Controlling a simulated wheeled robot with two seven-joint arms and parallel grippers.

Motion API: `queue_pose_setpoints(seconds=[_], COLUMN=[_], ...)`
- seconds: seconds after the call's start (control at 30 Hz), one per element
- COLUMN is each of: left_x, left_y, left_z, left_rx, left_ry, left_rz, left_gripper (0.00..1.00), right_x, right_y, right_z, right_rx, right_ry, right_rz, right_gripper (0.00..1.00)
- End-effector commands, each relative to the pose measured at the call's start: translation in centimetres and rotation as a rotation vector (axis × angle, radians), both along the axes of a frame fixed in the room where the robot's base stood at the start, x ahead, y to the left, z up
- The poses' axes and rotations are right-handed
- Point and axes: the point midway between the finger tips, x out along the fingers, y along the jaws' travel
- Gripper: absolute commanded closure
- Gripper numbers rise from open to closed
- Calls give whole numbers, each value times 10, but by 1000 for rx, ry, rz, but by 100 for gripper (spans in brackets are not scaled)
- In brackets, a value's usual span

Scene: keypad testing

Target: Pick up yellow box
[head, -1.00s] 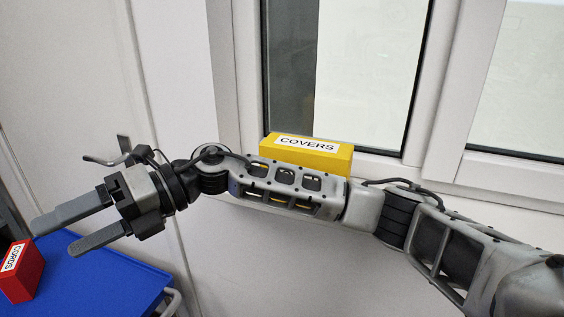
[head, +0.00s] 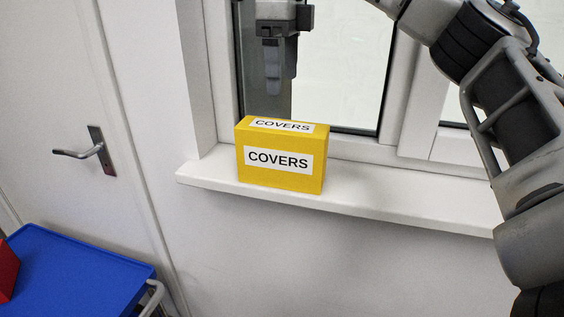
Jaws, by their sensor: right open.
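The yellow box (head: 252,178), labelled COVERS on its front and top, stands upright on the white window sill (head: 390,205), near the sill's left end. My right gripper (head: 272,85) is above the box in the picture, pointing down with its fingers seen nearly edge-on. It is open, empty and apart from the box. My right arm comes in from the right and arches over the top of the view, partly out of frame. My left gripper is not in view.
A blue cart top (head: 75,275) is at the lower left with part of a red box (head: 7,270) on it. A white door with a handle (head: 88,150) is on the left. The window frame (head: 350,150) rises behind the sill. The sill right of the box is clear.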

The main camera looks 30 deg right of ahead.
Motion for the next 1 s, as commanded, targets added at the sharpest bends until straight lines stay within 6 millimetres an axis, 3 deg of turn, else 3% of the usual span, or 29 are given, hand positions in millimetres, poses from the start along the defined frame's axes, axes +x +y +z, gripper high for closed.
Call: queue_pose_setpoints(seconds=[0.03,0.2,0.47,0.8,1.0], left_x=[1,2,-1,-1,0], left_y=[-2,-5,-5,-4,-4], left_z=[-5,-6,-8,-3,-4], left_rx=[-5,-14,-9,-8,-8], left_ry=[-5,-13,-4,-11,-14], left_rz=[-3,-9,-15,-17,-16], left_gripper=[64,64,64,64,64], right_x=[0,0,-1,-4,-4], right_y=[0,1,1,4,4], right_z=[-18,-45,-61,-103,-106], right_rx=[2,3,2,2,3], right_ry=[3,1,-1,-1,-2], right_rz=[1,1,2,1,0], right_gripper=[20,20,20,20,20])
